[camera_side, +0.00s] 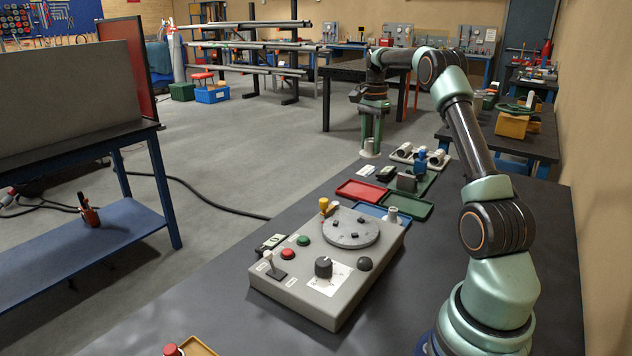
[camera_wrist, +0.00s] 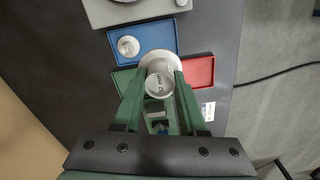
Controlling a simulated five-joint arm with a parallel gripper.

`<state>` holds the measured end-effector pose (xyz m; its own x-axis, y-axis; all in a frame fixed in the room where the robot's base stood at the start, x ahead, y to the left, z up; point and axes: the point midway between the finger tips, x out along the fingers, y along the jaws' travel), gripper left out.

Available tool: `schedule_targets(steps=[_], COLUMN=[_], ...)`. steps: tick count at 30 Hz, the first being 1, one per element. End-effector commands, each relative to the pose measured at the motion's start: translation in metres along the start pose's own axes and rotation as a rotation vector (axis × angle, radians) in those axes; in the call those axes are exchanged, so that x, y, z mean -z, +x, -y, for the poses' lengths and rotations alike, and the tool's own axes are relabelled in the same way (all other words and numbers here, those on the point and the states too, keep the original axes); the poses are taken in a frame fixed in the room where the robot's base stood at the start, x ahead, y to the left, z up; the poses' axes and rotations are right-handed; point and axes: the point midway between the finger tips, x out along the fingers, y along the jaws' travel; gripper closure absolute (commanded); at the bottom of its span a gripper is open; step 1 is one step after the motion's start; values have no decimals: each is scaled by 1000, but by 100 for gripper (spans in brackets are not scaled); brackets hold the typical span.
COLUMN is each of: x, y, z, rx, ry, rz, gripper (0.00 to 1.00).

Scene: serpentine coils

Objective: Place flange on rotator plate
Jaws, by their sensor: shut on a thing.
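The flange (camera_side: 370,154) is a pale grey pipe stub with a wider round rim at its lower end. My gripper (camera_side: 371,132) is shut on the stub and holds it upright, rim down. The rotator plate (camera_side: 338,234) is a grey disc with small dark blocks on top of a grey control box. It is bare of any flange and stands nearer the side camera, well apart from my gripper.
Red (camera_side: 358,191), green (camera_side: 410,208) and blue (camera_wrist: 155,34) trays lie between the box and my gripper. A second pale round part (camera_wrist: 128,46) stands in the blue tray. The control box (camera_side: 333,305) carries buttons, a knob and a small lever.

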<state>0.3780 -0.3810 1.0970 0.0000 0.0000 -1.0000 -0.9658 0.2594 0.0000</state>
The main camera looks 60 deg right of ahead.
Motion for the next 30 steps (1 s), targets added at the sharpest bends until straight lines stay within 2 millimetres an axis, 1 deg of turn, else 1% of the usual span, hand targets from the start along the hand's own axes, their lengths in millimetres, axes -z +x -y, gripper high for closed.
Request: schedule_targets(steps=[1,4,8,11,12,18,21,24,27,30], x=[0,-6,-26,-50,-61,-109,-127,-140,-147,-150], y=[-6,-15,-29,-42,-48,-66,-71,-74,-74,-69], z=[0,-1,-6,-15,-19,-47,-60,-70,-77,-80], rx=[3,3,3,3,3,1,0,-1,-3,-5], ry=[0,-2,-3,-5,-6,-4,-4,-3,-1,0], rz=[-2,-2,-2,-1,-1,0,0,0,1,2], gripper=[100,100,100,100,100,100,100,100,100,100])
